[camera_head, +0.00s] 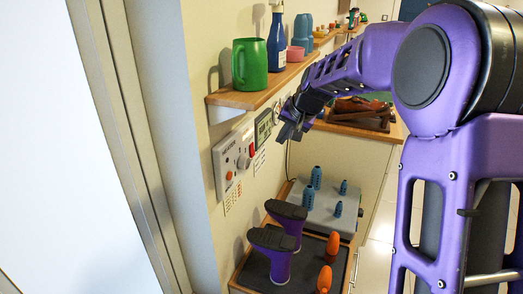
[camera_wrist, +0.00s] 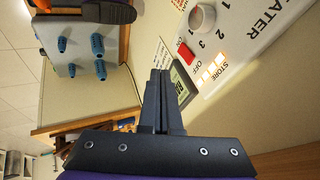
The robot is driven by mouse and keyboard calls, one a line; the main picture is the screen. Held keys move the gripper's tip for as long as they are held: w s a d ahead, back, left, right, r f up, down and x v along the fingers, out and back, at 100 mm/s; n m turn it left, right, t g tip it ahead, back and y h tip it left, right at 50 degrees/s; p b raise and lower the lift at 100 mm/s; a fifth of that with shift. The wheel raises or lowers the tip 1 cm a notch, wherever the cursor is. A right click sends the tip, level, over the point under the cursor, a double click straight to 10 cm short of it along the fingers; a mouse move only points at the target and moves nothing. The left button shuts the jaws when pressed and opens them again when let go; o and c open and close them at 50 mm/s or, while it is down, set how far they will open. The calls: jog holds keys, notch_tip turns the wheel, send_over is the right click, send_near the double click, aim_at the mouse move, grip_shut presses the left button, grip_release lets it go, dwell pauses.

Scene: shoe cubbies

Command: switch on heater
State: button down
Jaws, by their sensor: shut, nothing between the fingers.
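The white heater panel (camera_head: 222,160) is on the wall below the shelf, and its "HEATER" lettering shows in the wrist view (camera_wrist: 240,45). It carries a round white knob (camera_head: 243,161), also in the wrist view (camera_wrist: 202,18), with numbers 1, 2, 3 beside it. A red switch (camera_wrist: 186,52) sits next to the word OFF. Bright orange-white squares (camera_wrist: 212,70) sit by the word STORE. My gripper (camera_head: 284,127) is shut and empty, to the right of the panel in the head view. In the wrist view its fingertips (camera_wrist: 160,73) are apart from the switch.
A small display unit (camera_head: 263,127) is on the wall beside the panel, close to my fingers. A wooden shelf (camera_head: 235,98) above holds a green mug (camera_head: 249,64) and a blue bottle (camera_head: 277,40). Boot-dryer-like purple posts (camera_head: 270,250) and a grey peg box (camera_head: 325,208) stand below.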

aim_at(253, 150)
jog(key=w+a+f, duration=0.6)
jog(key=f, duration=0.2)
jog(key=shift+w+a+f, duration=0.25)
jog(key=shift+w+f, duration=0.05)
jog(key=shift+f, duration=0.05)
jog(key=shift+w+a+f, duration=0.1)
jog(key=shift+a, duration=0.15)
